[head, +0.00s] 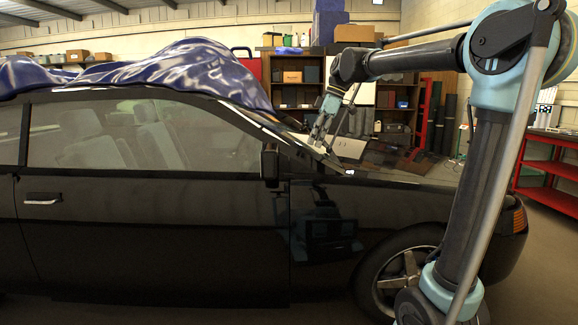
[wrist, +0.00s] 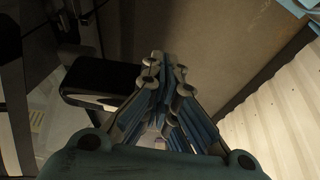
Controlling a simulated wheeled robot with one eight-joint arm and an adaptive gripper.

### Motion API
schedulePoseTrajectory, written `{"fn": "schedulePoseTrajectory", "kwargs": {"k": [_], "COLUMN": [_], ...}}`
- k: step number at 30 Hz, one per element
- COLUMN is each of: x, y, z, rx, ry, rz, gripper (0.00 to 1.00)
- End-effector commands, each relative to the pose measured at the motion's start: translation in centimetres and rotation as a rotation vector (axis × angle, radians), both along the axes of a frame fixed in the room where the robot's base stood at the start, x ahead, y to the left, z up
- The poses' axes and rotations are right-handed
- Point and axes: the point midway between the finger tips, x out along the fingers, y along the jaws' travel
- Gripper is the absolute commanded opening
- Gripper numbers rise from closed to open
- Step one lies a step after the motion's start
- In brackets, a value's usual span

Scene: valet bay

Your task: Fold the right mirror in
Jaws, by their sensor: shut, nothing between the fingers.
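The car's right mirror (head: 270,164) is a dark housing at the front lower corner of the black car's (head: 150,250) front side window. It appears to stand out from the door, but its exact fold angle is hard to tell. In the wrist view a black rounded housing (wrist: 98,80), which looks like the mirror, lies left of the fingers. My gripper (head: 317,140) is in front of the mirror, over the windscreen base and bonnet edge. In the wrist view my gripper (wrist: 165,72) has its fingers together and empty. The fingertips look close to the housing; contact cannot be told.
A shiny blue cover (head: 170,70) lies bunched on the car's roof. Shelves with boxes (head: 300,80) stand behind the car. A red workbench (head: 550,165) is at the right. The car's side and front wheel (head: 400,275) are close to my arm.

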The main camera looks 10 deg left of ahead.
Motion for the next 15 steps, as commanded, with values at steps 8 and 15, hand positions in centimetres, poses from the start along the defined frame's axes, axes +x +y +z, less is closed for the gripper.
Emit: {"fn": "schedulePoseTrajectory", "kwargs": {"k": [8,15], "x": [0.46,0.46], "y": [1.5,1.46], "z": [0.63,0.56], "rx": [0.013,0.013], "ry": [-0.007,-0.006], "rz": [0.057,0.056], "gripper": [0.0,0.0]}}
